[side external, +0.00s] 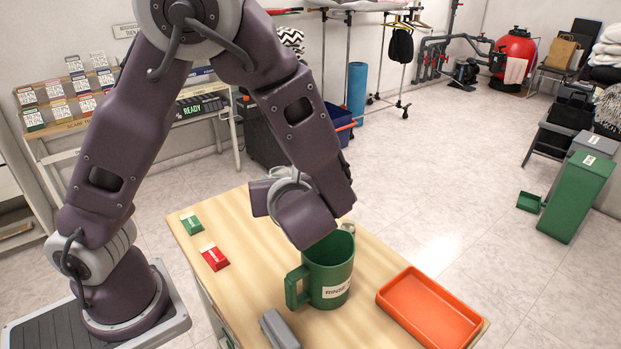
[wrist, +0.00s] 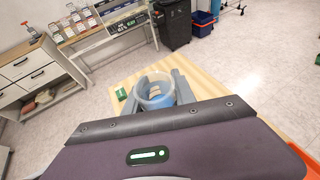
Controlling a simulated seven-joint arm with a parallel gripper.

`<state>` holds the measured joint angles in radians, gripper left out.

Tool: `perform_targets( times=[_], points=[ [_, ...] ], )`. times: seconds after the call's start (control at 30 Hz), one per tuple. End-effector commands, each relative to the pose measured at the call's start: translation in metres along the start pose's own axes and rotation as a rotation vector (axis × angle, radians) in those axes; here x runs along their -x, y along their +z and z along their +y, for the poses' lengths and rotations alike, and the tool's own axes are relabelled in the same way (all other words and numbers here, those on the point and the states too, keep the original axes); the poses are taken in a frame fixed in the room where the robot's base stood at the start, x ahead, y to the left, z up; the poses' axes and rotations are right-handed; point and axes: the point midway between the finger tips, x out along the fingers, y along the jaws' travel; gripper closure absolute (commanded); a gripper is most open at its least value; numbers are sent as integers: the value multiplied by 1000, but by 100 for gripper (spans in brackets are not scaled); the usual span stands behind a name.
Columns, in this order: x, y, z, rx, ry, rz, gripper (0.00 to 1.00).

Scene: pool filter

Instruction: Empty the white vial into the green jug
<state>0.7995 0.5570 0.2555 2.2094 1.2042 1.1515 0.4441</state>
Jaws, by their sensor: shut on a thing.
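The green jug (side external: 336,268) stands upright on the wooden table, with a handle on its left and a label reading "RINSE". My gripper (wrist: 156,92) is shut on the white vial (wrist: 154,103), whose round, pale rim faces the wrist camera. Something blue shows in or through the vial. In the side view my wrist is just above and behind the jug's left rim and hides most of the fingers and the vial. The jug does not show in the wrist view, and its inside is mostly hidden in the side view.
An orange tray (side external: 430,308) lies right of the jug on the table (side external: 245,262). A grey object (side external: 279,329) lies at the front, close to the jug.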

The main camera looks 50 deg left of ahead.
Motion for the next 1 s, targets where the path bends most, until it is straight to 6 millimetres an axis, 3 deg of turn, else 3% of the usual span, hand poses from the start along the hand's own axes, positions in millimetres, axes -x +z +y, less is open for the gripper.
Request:
perform_targets(
  times=[0.07, 0.3, 0.47, 0.57, 0.7, 0.83, 0.93, 1.0],
  points=[
    [4, 5, 9, -20, -49, 2, 100],
    [-13, -35, 8, -22, -39, -1, 100],
    [-16, -42, 6, -57, -23, -7, 100],
    [-14, -39, 5, -175, 28, -26, 100],
    [-14, -42, 0, -468, 152, -77, 100],
    [-20, -60, -8, -738, 265, -122, 100],
    [-19, -63, -19, -982, 370, -163, 100],
    [-18, -60, -18, -991, 373, -163, 100]
  ],
)
